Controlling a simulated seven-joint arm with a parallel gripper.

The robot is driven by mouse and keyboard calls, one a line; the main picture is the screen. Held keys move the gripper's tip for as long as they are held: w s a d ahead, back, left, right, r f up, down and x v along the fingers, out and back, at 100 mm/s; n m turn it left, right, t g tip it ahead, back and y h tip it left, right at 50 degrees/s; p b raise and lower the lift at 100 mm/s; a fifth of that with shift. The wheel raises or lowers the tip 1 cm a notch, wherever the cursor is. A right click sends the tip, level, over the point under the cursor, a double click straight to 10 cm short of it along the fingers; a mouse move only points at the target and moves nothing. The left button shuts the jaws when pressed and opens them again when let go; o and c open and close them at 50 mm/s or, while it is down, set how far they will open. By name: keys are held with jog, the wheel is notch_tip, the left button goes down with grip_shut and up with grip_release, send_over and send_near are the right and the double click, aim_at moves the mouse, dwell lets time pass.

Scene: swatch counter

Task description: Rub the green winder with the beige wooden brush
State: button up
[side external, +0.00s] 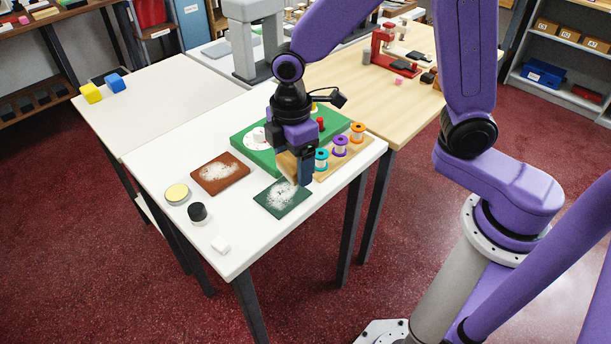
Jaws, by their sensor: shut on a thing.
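The green winder (262,158) is a flat green block on the white table, with a white disc and a red knob on top. My gripper (300,168) is over its front edge, pointing down. It is shut on a tan wooden piece (287,166), which appears to be the beige wooden brush. The fingers hide much of this piece, and its bristles do not show. I cannot tell whether it touches the winder.
A wooden rack (328,172) with several colored spools stands right of my gripper. Powdered dark green (283,199) and brown (220,173) swatches lie in front and left. A round tin (177,194), black-capped jar (198,212) and white cube (220,245) stand near the left edge.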

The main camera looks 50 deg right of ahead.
jog(key=w+d+f+m, duration=0.2)
jog(key=w+d+m, duration=0.5)
jog(key=w+d, duration=0.75)
jog(key=shift+d+f, duration=0.1)
jog(key=shift+f, duration=3.35)
jog(key=shift+a+f, duration=0.6)
jog(key=shift+a, duration=0.35)
jog(key=shift+c, duration=0.4)
jog(key=shift+a+r, duration=0.1)
jog(key=shift+a, duration=2.65)
jog(key=shift+d+r, duration=0.1)
jog(key=shift+d, duration=3.7)
notch_tip(320, 180, up, 8)
jog(key=shift+s+a, duration=0.1)
jog(key=shift+a, duration=0.1)
